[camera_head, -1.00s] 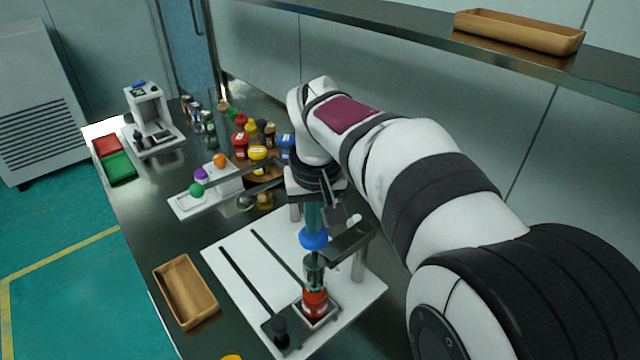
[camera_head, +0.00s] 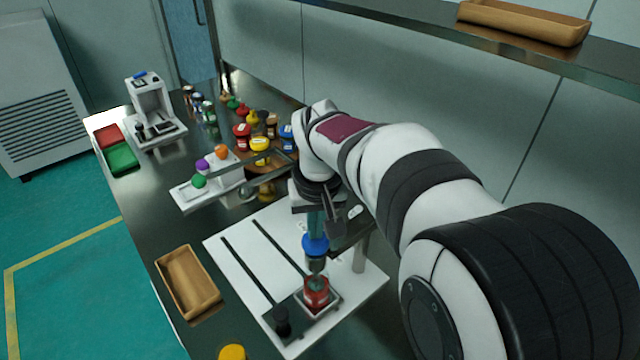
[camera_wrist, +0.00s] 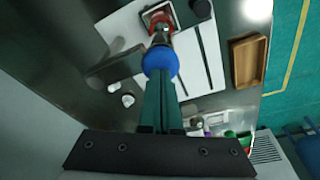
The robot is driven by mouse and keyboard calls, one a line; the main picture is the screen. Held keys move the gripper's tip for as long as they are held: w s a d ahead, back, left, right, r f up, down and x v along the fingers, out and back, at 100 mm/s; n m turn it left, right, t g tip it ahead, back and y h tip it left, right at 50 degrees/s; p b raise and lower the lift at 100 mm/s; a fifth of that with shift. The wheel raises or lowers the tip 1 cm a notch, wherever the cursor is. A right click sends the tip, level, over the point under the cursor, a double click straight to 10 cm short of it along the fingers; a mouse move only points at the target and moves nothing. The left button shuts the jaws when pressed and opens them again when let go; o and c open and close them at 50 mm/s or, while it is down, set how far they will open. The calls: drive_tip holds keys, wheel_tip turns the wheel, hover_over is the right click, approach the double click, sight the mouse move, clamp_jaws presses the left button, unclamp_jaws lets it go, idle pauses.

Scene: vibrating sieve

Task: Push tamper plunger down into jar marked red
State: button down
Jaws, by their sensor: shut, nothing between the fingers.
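The jar marked red (camera_head: 316,293) stands upright in a square holder on the white base plate. The tamper plunger has a blue knob (camera_head: 315,245) and a grey metal lower part (camera_head: 317,266) in line above the jar. How deep its end sits inside the jar is hidden. My gripper (camera_head: 316,232) points down with its teal fingers shut, their tips at the top of the blue knob and seemingly touching it. In the wrist view my gripper (camera_wrist: 160,84) ends at the blue knob (camera_wrist: 160,61), with the red jar (camera_wrist: 158,19) beyond.
The white base plate (camera_head: 232,262) carries two dark slots and a black knob (camera_head: 282,320). A wooden tray (camera_head: 188,282) lies to its left. Several coloured jars, a white rack (camera_head: 212,188) and a small white machine (camera_head: 150,108) stand farther back. My arm covers the right side.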

drive_tip(key=shift+f, duration=0.25)
drive_tip(key=w+v, duration=0.2)
drive_tip(key=v, duration=0.8)
drive_tip(key=shift+a+r, duration=0.25)
drive_tip(key=shift+r, duration=0.4)
drive_tip(key=s+d+f+m+g, duration=0.1)
drive_tip(key=s+d+f+m, duration=0.2)
drive_tip(key=s, duration=0.6)
drive_tip(key=s+d+f+m, duration=0.2)
drive_tip(key=s+d+f, duration=0.2)
drive_tip(key=s, duration=0.5)
drive_tip(key=s+d+f+m+g+y, duration=0.1)
drive_tip(key=s+d+f+m, duration=0.2)
drive_tip(key=s, duration=0.6)
wheel_tip(320, 180, down, 3)
drive_tip(key=shift+s+d+r+m+g, duration=0.2)
drive_tip(key=shift+s+d+m+g, duration=0.1)
drive_tip(key=shift+d, duration=0.2)
